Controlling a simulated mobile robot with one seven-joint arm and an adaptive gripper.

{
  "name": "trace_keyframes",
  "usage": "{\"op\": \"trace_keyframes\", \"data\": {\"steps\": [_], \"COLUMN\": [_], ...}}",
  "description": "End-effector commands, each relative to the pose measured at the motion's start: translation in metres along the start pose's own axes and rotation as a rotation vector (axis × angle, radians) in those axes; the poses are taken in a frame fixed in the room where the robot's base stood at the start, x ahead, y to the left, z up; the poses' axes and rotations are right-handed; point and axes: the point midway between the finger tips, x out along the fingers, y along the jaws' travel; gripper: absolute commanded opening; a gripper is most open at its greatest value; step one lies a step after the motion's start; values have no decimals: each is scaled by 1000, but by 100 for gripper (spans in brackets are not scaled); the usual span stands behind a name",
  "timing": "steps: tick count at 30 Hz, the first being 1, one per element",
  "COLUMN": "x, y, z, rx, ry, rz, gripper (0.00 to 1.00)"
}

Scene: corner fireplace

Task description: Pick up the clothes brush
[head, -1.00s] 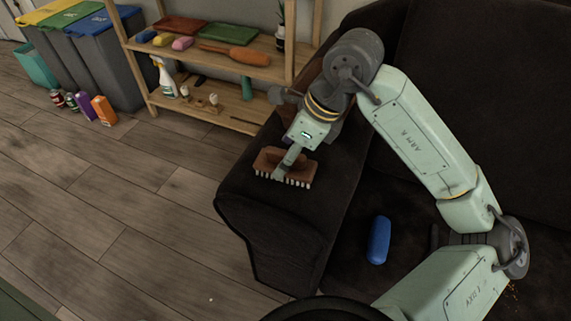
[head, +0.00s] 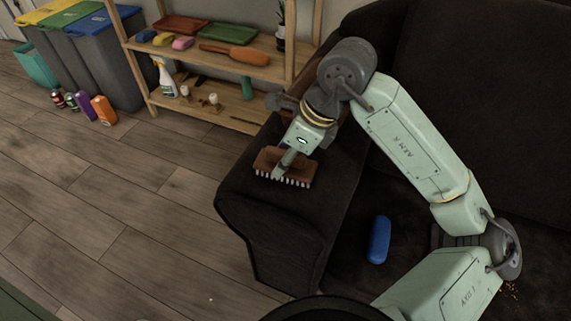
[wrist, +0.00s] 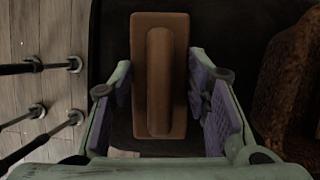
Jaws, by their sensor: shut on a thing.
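The clothes brush (head: 303,170) is a brown block with pale bristles facing down, over the dark sofa armrest (head: 275,215). In the wrist view its brown back and raised long grip (wrist: 160,85) lie lengthwise between the purple finger pads. My gripper (head: 281,168) comes down on the brush from above and is shut on it. In the wrist view my gripper (wrist: 163,95) has one finger on each side of the brush. I cannot tell whether the bristles touch the armrest or hang slightly above it.
A blue oblong object (head: 378,240) lies on the sofa seat, with crumbs (head: 511,291) to its right. A wooden shelf (head: 222,114) with cleaning things stands behind the armrest. Bins (head: 107,65) stand at the back left. The wooden floor (head: 110,210) at left is clear.

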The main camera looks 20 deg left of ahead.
Motion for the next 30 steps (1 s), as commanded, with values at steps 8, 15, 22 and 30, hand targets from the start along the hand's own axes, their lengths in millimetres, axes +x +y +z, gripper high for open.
{"op": "trace_keyframes", "data": {"steps": [8, 15, 22, 30], "x": [0, -2, -21, -40], "y": [0, 0, -1, 34], "z": [0, 1, 8, 1], "rx": [0, 0, -2, -2], "ry": [0, 0, 1, 1], "rz": [0, -1, -4, -4], "gripper": [13, 13, 13, 13]}}
